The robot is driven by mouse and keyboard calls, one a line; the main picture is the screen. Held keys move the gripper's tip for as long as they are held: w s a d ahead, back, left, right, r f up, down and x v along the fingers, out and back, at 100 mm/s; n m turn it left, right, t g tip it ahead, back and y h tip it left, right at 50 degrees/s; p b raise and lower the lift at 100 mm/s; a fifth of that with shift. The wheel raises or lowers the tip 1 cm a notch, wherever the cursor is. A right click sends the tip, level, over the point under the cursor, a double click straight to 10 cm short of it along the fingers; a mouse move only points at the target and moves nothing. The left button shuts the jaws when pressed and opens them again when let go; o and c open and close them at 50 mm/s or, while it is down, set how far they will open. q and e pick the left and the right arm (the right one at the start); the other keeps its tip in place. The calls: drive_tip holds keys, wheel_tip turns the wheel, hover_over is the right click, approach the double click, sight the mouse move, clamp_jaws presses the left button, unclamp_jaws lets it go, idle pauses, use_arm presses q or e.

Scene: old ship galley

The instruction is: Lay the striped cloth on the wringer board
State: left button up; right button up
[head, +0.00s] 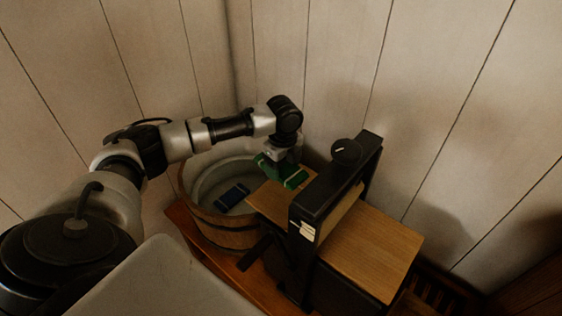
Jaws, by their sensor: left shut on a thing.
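My left gripper (281,161) is shut on a green cloth with a pale stripe (293,178). It holds the cloth above or at the left part of the wringer's wooden board (270,203), near the tub's right rim. Whether the cloth touches the board cannot be told. The black wringer frame (330,190) stands across the board, which continues as a wide, bare part on the right (362,252). My right gripper is not in view.
A wooden tub (232,236) stands left of the wringer, with a dark blue folded cloth (232,195) inside. A black crank or arm (256,254) juts from the wringer's near side. Pale plank walls (300,60) close off the corner behind.

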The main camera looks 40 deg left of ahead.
use_arm(q)
drive_tip(key=f, duration=0.1)
drive_tip(key=f+b, duration=0.1)
drive_tip(key=d+f+b, duration=0.1)
drive_tip(key=shift+w, duration=0.3)
drive_tip(key=shift+s+d+f, duration=0.1)
drive_tip(key=shift+d+f, duration=0.3)
drive_tip(key=shift+f, duration=0.05)
drive_tip(key=shift+d+f, duration=0.25)
drive_tip(key=shift+f, duration=0.1)
drive_tip(key=shift+d+f, duration=0.3)
drive_tip(key=shift+f, duration=0.25)
drive_tip(key=shift+d+f, duration=0.1)
drive_tip(key=shift+f, duration=0.15)
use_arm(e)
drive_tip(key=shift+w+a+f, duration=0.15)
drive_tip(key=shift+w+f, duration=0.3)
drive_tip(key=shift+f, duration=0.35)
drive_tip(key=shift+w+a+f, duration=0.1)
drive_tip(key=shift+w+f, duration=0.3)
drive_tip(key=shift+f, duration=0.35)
use_arm(q)
drive_tip(key=o, duration=1)
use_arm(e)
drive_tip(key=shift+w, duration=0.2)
